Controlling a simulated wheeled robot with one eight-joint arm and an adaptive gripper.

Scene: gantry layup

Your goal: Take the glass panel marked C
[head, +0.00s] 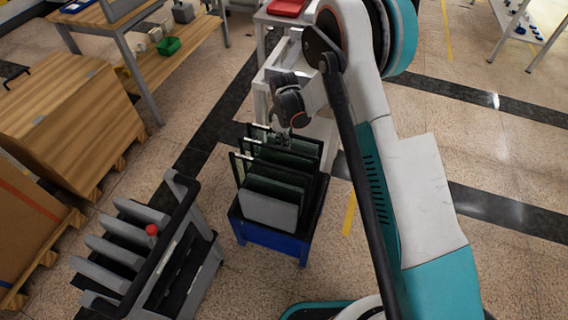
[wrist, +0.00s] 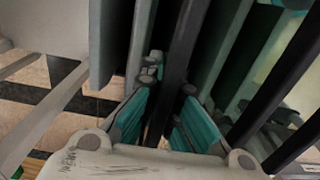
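Several dark, framed glass panels (head: 283,167) stand upright in a row in a blue rack (head: 266,239). No letter C or other mark is readable on any panel. My gripper (head: 292,118) is at the top of the rack, over the back panels. In the wrist view, my gripper (wrist: 172,82) has its two teal fingers on either side of a dark upright edge (wrist: 172,65), probably a panel frame. I cannot tell whether the fingers touch it. Other dark frames and greenish glass (wrist: 270,55) stand close on the right, and grey slabs stand on the left.
A grey slotted cart (head: 150,235) with a red knob stands left of the rack. Wooden crates (head: 65,120) are at the far left. A white table (head: 285,45) with a red tray is behind the rack.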

